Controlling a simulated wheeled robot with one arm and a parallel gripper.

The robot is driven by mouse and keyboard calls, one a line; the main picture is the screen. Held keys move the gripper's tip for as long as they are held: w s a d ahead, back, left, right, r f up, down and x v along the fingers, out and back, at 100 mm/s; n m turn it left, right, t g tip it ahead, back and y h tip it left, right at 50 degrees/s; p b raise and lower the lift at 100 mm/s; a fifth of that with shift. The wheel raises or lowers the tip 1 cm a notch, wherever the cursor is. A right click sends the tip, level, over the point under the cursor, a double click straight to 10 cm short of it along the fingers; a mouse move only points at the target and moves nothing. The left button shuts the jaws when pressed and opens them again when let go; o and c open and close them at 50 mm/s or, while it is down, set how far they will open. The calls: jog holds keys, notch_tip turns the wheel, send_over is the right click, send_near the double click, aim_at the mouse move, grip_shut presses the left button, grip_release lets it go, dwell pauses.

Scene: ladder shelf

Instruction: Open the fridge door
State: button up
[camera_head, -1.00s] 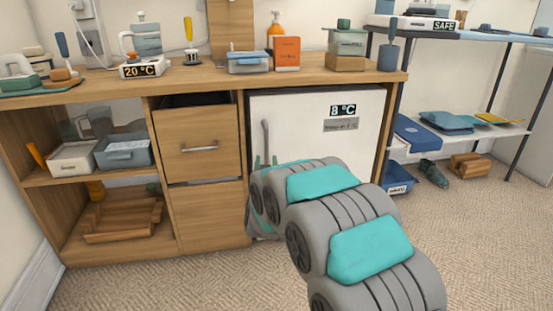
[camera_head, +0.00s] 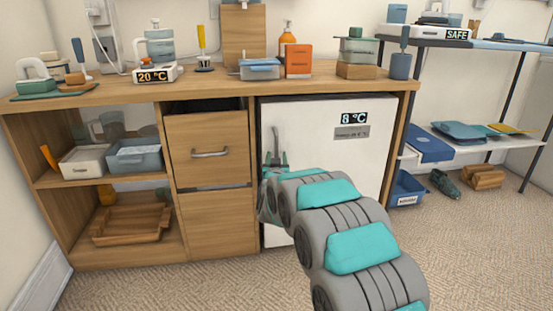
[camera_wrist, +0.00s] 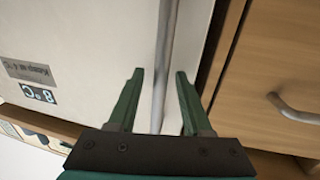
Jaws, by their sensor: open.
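The white fridge (camera_head: 340,155) stands under the right part of the wooden counter, with its door closed. Its display reads 8 °C, with a grey label below. A grey vertical handle (camera_head: 275,140) runs along the left side of the door. My gripper (camera_head: 275,157) is at this handle, with my arm covering the lower part of the door. In the wrist view, my gripper's green fingers (camera_wrist: 159,73) are open, one on each side of the handle bar (camera_wrist: 165,55). I see gaps beside the bar and cannot tell any contact.
A wooden drawer (camera_head: 208,146) with its own metal handle (camera_wrist: 293,108) is just left of the fridge. A metal shelf unit (camera_head: 460,43) stands to the right, with a blue bin (camera_head: 406,189) below. The carpet (camera_head: 190,285) in front is clear.

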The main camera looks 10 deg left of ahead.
grip_shut()
dwell(1.4)
